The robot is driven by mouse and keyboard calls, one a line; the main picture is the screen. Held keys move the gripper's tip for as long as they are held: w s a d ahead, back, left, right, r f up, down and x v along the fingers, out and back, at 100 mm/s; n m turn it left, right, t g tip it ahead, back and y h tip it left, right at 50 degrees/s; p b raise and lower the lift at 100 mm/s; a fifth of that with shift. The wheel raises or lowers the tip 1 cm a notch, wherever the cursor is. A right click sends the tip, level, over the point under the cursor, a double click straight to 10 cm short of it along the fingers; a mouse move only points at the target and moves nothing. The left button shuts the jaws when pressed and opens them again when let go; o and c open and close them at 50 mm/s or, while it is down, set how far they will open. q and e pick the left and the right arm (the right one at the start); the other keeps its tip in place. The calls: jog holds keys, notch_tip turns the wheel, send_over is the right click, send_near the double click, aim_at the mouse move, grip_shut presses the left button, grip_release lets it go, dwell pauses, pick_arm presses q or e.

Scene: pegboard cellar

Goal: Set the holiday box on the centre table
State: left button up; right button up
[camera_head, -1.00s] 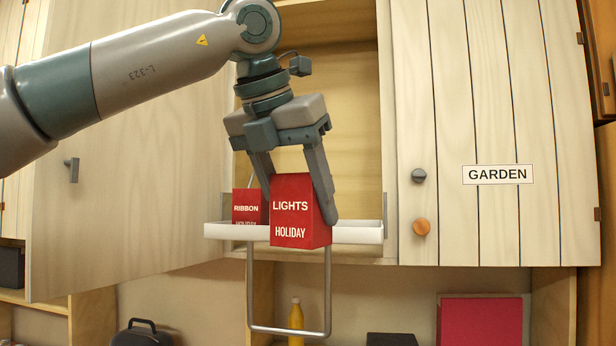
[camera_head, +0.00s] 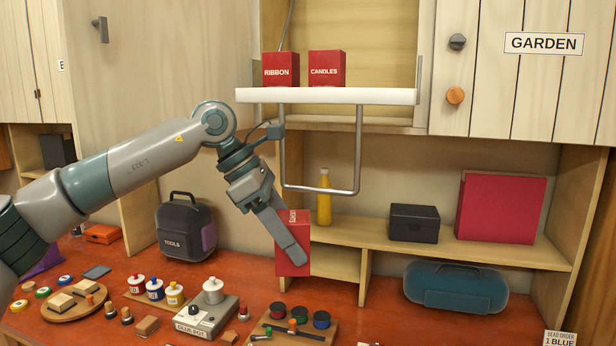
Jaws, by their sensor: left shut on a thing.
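My left gripper (camera_head: 296,254) is shut on the red holiday box (camera_head: 284,263), pointing down and to the right. One finger lies across the near face of the box and hides most of its lettering; the other finger is hidden. The box hangs below the pull-down shelf, in front of the lower shelving, and appears above the reddish worktop. I cannot tell whether this worktop (camera_head: 240,268) is the centre table. My right gripper is not in view.
The white pull-down shelf (camera_head: 350,96) holds the ribbon box (camera_head: 281,70) and candles box (camera_head: 327,69); its grey handle (camera_head: 357,150) hangs below. A tools bag (camera_head: 186,228), paint pots, a glue pot (camera_head: 207,316) and a blue case (camera_head: 455,287) crowd the worktop.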

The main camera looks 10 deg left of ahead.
pick_arm(q)
jog(key=s+a+f+m+g+y+b, duration=0.1)
jog(key=s+a+f+m+g, duration=0.15)
jog(key=f, duration=0.55)
jog(key=s+a+f+m+g, duration=0.15)
jog(key=f+m, duration=0.25)
jog(key=f, duration=0.5)
jog(key=s+a+f+m+g+y+b, duration=0.1)
jog(key=s+f+m, duration=0.15)
jog(key=f, duration=0.55)
jog(key=s+a+f+m+g+y+b, duration=0.1)
jog(key=s+a+f+m+y, duration=0.1)
jog(key=s+f+m, duration=0.3)
jog(key=s+a+f+m+g+y+b, duration=0.1)
jog(key=s+a+f+m, duration=0.3)
jog(key=s+f, duration=0.6)
notch_tip(320, 180, down, 6)
jog(key=shift+s+r+m+y, duration=0.1)
jog(key=shift+s+m+y, duration=0.3)
jog(key=shift+m+y, duration=0.35)
jog(key=shift+a, duration=0.15)
